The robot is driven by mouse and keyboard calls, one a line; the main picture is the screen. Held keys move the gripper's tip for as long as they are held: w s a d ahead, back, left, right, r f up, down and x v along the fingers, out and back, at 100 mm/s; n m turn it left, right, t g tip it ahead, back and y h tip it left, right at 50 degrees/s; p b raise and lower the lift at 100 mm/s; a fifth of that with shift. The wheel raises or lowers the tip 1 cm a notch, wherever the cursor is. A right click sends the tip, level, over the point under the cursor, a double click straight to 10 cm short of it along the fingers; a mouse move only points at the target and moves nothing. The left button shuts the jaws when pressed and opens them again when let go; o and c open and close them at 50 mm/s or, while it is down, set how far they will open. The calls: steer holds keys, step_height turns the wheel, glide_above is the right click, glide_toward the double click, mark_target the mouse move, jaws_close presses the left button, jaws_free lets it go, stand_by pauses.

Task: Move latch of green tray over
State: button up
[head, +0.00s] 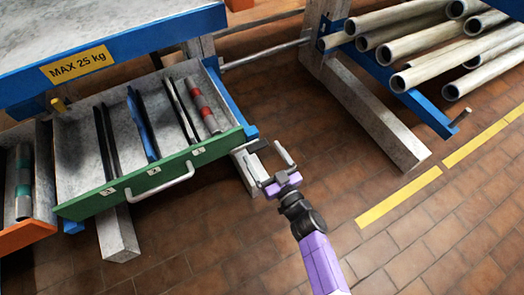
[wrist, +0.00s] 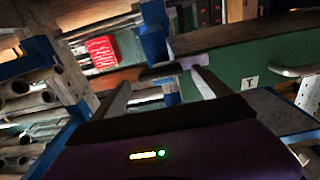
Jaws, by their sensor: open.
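The green tray (head: 150,175) is a grey-bottomed drawer with a green front, pulled out from under the bench. A small dark latch (head: 257,145) sits at the right end of its front, by the blue rail. In the wrist view the latch (wrist: 160,73) shows as a dark bar between and beyond my fingertips, beside the green front (wrist: 240,65). My gripper (head: 267,160) is open and empty, just in front of the latch. I cannot tell whether a finger touches it.
A white handle (head: 165,190) juts from the green front. An orange tray (head: 28,235) stands at left. A grey post foot (head: 375,125) and a blue rack with several pipes (head: 430,50) stand at right. The brick floor (head: 420,230) around my arm is clear.

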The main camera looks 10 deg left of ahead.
steer(key=shift+x, duration=1.2)
steer(key=shift+s, duration=0.1)
jaws_close()
